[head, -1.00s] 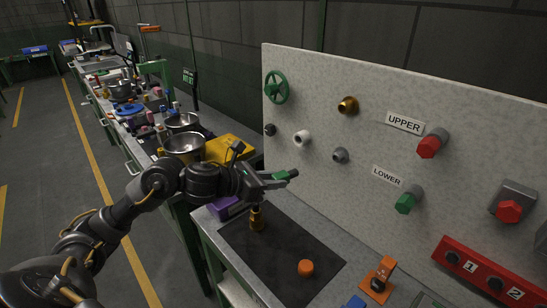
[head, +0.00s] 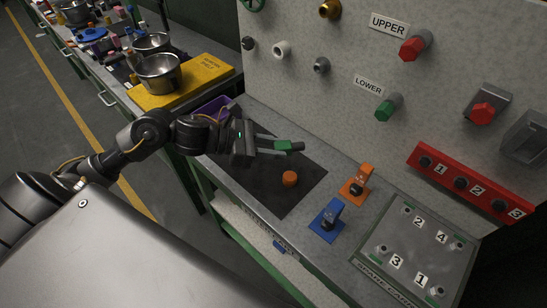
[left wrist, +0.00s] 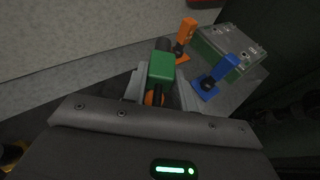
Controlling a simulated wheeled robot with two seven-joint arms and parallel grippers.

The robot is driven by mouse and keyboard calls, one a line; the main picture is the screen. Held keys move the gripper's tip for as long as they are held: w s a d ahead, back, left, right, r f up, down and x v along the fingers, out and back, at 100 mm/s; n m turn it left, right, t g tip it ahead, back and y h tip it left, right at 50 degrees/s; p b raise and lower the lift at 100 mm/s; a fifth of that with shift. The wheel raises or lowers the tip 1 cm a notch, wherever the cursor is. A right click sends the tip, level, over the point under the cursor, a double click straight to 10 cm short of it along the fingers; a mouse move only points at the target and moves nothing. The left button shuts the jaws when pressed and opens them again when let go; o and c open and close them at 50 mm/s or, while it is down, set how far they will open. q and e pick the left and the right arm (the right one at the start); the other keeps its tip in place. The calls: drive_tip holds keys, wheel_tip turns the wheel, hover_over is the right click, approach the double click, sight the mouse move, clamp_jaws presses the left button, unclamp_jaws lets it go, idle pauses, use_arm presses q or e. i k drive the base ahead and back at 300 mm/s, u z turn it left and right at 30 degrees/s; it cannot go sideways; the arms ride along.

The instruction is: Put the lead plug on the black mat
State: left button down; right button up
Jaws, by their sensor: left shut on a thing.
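My left gripper (head: 278,148) is above the far part of the black mat (head: 252,180). It is shut on a green piece with a dark, rounded end, which also shows in the left wrist view (left wrist: 162,66). I cannot tell for certain which thing is the lead plug; a dull grey round fitting (head: 321,65) sits on the panel, apart from the gripper. An orange cap (head: 290,178) stands on the mat. A brass piece (left wrist: 12,154) shows at the left wrist view's lower left corner; the gripper and arm hide it in the head view. My right gripper is not in view.
An orange stand (head: 357,186) and a blue stand (head: 327,221) are right of the mat. The spare caps tray (head: 425,232) lies further right. A purple bin (head: 211,108) is behind my arm. The upright panel (head: 300,95) rises behind the bench.

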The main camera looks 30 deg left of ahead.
sight(260, 163)
drive_tip(key=z, duration=0.6)
drive_tip(key=k, duration=0.95)
drive_tip(key=u, duration=0.1)
drive_tip(key=i, duration=0.45)
drive_tip(key=z, duration=0.05)
